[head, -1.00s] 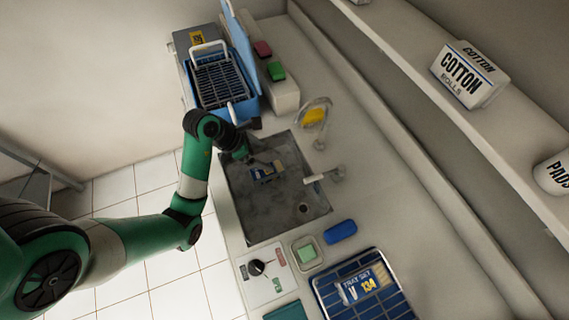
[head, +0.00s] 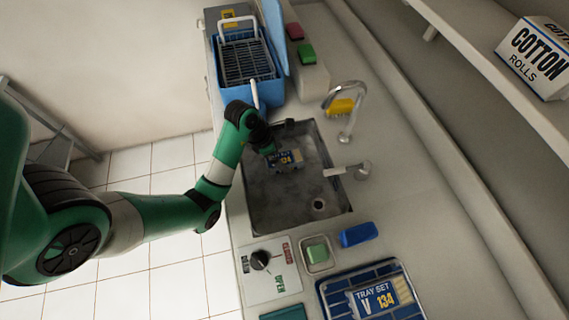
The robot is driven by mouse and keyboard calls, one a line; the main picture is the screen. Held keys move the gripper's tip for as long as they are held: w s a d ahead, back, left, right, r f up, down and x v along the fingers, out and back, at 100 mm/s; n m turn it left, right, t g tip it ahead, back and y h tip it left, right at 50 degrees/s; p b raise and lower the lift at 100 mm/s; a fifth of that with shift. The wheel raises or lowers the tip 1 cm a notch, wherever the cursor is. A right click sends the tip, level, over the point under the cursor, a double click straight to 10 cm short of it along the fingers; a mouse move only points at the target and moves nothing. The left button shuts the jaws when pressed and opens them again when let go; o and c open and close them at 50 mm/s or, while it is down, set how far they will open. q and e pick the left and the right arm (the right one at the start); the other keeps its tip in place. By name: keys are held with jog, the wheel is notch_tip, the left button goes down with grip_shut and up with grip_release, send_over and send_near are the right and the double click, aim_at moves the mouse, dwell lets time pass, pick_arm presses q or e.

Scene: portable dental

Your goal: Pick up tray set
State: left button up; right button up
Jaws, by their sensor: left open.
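A small dark blue tray set (head: 287,161) with a "TRAY SET" label and the number 134 lies in the grey sink (head: 290,213), near its far end. My left gripper (head: 270,150) is open, right at the tray set's upper left side; its fingers are dark and small, and I cannot tell whether they touch it. A second label, "TRAY SET V 134" (head: 380,298), lies on a blue gridded rack (head: 335,293) at the bottom right. My right gripper is not in view.
A faucet (head: 349,115) and a lever tap (head: 350,171) stand along the sink's right edge. A blue basket bin (head: 251,88) stands beyond it. A knob panel (head: 267,285), a green soap-like block (head: 317,253) and a blue block (head: 359,234) sit nearer.

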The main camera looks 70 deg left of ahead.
aim_at(284, 158)
pick_arm(q)
jog(key=b+x, duration=0.1)
jog(key=x, duration=0.2)
jog(key=shift+f, duration=0.1)
grip_shut()
dwell(0.4)
